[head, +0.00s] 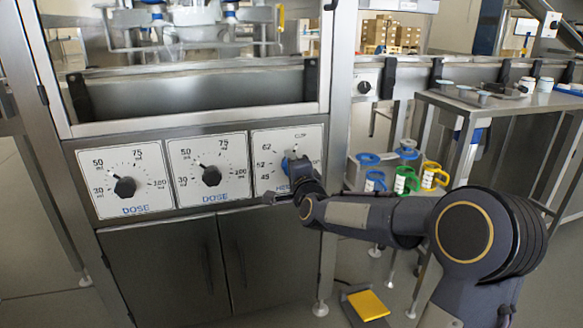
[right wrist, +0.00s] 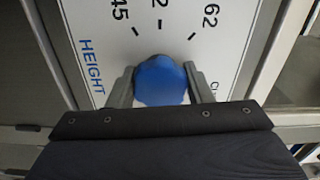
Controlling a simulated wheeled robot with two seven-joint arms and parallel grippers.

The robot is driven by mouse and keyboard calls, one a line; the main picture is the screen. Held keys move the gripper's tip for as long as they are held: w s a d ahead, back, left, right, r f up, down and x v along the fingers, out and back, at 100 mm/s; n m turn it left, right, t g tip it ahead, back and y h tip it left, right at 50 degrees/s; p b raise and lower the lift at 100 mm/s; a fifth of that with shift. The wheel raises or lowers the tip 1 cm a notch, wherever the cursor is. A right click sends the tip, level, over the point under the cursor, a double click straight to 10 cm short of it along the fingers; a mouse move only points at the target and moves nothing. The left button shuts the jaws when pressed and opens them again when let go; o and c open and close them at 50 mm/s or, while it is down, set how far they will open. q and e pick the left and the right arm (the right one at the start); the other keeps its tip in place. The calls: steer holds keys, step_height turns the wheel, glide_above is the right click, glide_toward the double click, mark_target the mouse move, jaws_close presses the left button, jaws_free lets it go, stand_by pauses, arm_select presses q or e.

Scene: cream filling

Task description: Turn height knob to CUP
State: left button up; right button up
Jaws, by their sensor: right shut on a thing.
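The height knob (right wrist: 160,80) is blue and sits on a white panel (right wrist: 215,20) lettered HEIGHT in the right wrist view. In the head view the height panel (head: 307,138) is the rightmost of three, with marks 45, 52, 62 and CUP. My right gripper (right wrist: 160,88) is shut on the knob, one finger on each side. In the head view my right gripper (head: 296,172) covers most of the knob and its lower lettering. Where the knob points is hidden. My left gripper is not in view.
Two DOSE panels with black knobs (head: 125,187) (head: 211,176) are to the left. A smaller black knob (head: 364,87) is on the frame at right. A yellow pad (head: 368,305) lies low down.

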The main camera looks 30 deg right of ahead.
steer(key=o, duration=1)
steer(key=p+v, duration=0.1)
steer(key=v, duration=0.6)
steer(key=shift+s, duration=0.4)
steer(key=shift+a, duration=0.1)
steer(key=s+a+f+n+g+y+p, duration=0.1)
steer(key=s+a+f+n+g+y, duration=0.35)
steer(key=s, duration=0.55)
steer(key=s+a+f+n+g+y+p, duration=0.1)
steer(key=s+a+f+n+g, duration=0.15)
steer(key=s+a+n, duration=0.45)
steer(key=s+a+f+n+g+y+p, duration=0.25)
steer(key=s+n+g, duration=0.35)
steer(key=s, duration=0.8)
step_height(320, 180, up, 37)
steer(key=t+p, duration=0.1)
steer(key=p, duration=3.6)
steer(key=shift+w+a+n, duration=0.25)
steer(key=shift+a+n, duration=0.1)
